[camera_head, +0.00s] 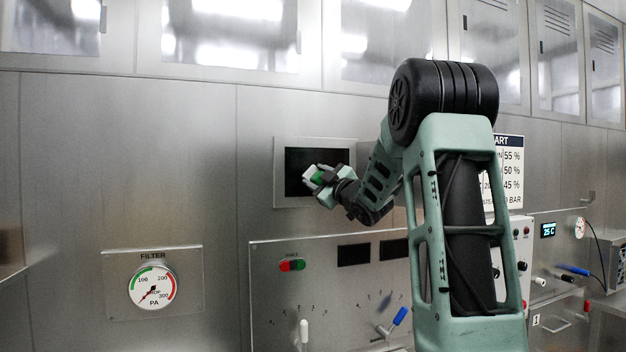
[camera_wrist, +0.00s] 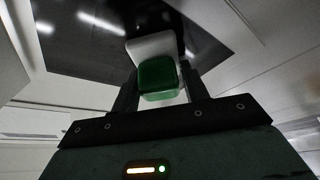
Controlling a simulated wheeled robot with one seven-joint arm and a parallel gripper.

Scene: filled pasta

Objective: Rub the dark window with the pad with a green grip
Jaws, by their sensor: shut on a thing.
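The dark window (camera_head: 297,161) is a black rectangle in a pale metal frame on the wall, left of my arm in the head view. It fills the upper part of the wrist view (camera_wrist: 85,45). My gripper (camera_head: 322,178) is in front of the window's lower middle. It is shut on the green grip of the pad (camera_head: 309,173). In the wrist view the green grip sits between the fingers (camera_wrist: 158,85), with the white pad (camera_wrist: 150,45) beyond it against the dark window. I cannot tell for sure whether the pad touches the glass.
A filter gauge (camera_head: 152,287) is at the lower left. A chart (camera_head: 510,170) hangs right, partly behind my arm.

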